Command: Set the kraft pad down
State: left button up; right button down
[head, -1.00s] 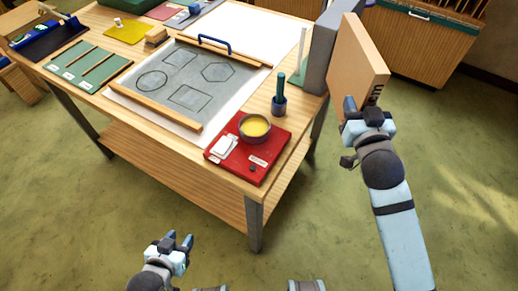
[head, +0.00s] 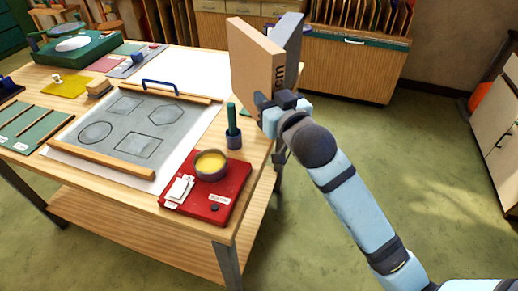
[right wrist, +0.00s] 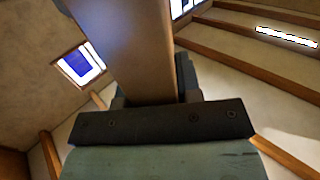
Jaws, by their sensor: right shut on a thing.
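The kraft pad (head: 252,62) is a thick tan-brown block with dark lettering on its narrow edge, held upright in the head view. My right gripper (head: 272,103) is shut on its lower near edge. The pad appears over the table's right side, in front of a grey upright block (head: 290,38); I cannot tell whether they touch. Its lower end seems clear of the tabletop. In the right wrist view the pad (right wrist: 125,45) rises between the fingers (right wrist: 150,95) and hides much of the scene beyond. My left gripper is out of view.
A cabinet (head: 350,70) stands behind. The floor to the right is open.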

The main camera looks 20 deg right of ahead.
notch_tip(320, 180, down, 13)
jog(key=b, duration=0.1)
jog(key=shift+b, duration=0.4)
jog(key=c, duration=0.8)
grip_release()
jog(key=shift+f, duration=0.2)
